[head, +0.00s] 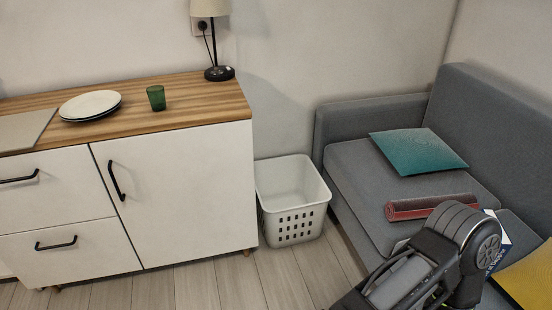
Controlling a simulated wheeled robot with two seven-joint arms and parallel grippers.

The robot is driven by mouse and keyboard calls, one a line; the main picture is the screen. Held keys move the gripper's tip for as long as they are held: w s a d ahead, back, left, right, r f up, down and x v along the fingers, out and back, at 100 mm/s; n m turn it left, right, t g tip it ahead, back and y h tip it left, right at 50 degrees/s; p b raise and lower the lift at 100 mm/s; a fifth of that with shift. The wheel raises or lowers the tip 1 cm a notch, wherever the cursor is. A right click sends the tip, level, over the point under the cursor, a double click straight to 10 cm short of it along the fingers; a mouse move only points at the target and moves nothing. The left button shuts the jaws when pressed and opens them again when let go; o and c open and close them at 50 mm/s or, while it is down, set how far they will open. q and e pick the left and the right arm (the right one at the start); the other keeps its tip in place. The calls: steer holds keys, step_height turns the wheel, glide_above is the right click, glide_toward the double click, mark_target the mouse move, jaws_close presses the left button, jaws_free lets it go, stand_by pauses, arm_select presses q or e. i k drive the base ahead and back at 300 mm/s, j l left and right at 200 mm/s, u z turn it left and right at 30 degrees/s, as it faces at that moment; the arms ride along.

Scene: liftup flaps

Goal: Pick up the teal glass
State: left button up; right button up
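A small green glass (156,98), dark green to teal, stands upright on the wooden top of the white cabinet (180,190), just right of the stacked plates. It is the only glass in view. One of my arms shows at the lower right, in front of the sofa and far from the glass, but its fingertips are not clearly visible. My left gripper is not in view. No gripper is near the glass.
Stacked white plates (90,105) and a flat board (22,130) share the wooden top (205,98). A lamp (218,73) stands at its back right corner. A white basket (293,195) sits between cabinet and grey sofa (349,165), which holds a teal cushion (417,150) and a red roll (432,206).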

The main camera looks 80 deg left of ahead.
mark_target(156, 94)
steer(key=i, duration=0.45)
steer(key=u, duration=3.55)
